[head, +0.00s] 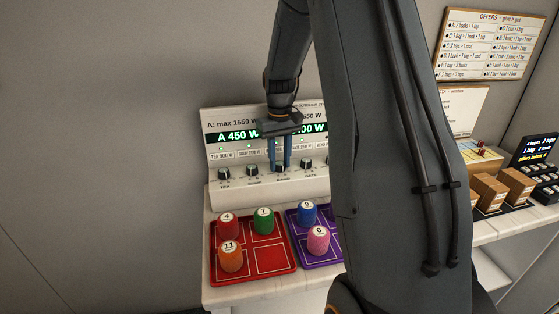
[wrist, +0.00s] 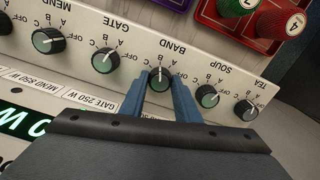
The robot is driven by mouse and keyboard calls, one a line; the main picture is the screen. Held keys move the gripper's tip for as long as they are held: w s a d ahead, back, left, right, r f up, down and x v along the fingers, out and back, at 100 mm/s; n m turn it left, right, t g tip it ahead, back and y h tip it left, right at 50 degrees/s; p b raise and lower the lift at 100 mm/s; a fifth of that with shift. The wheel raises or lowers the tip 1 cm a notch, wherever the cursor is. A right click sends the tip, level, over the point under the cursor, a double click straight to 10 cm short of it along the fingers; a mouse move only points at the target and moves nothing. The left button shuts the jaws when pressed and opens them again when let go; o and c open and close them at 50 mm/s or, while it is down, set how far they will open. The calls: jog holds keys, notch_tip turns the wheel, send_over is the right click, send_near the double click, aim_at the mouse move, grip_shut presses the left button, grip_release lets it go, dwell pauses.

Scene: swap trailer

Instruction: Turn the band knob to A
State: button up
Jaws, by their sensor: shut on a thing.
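The band knob (wrist: 160,78) is a small dark dial with a pale pointer line, under the word BAND in the wrist view. My gripper (wrist: 160,88) has its two blue fingers on either side of it, shut on it. The pointer looks roughly upright in the wrist view, but I cannot tell which letter it points at. In the head view my gripper (head: 280,165) reaches down at the front of the white control panel (head: 310,190), and its fingers partly hide the knob. The panel's display (head: 237,136) reads A 450 W on its left side.
The soup knob (wrist: 207,96) and gate knob (wrist: 106,61) sit close on either side. A red tray (head: 290,278) and a purple tray (head: 331,258) with numbered coloured pieces lie in front. Boxes (head: 490,190) stand on the counter to the right.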

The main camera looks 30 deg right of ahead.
aim_at(280, 164)
jog(key=shift+m, duration=0.3)
jog(key=m, duration=0.3)
jog(key=shift+p, duration=0.4)
jog(key=shift+w+r+m, duration=0.1)
jog(key=shift+m, duration=1.9)
jog(key=o, duration=1)
jog(key=shift+o, duration=0.2)
jog(key=shift+r+b, duration=0.65)
jog(key=shift+r, duration=3.2)
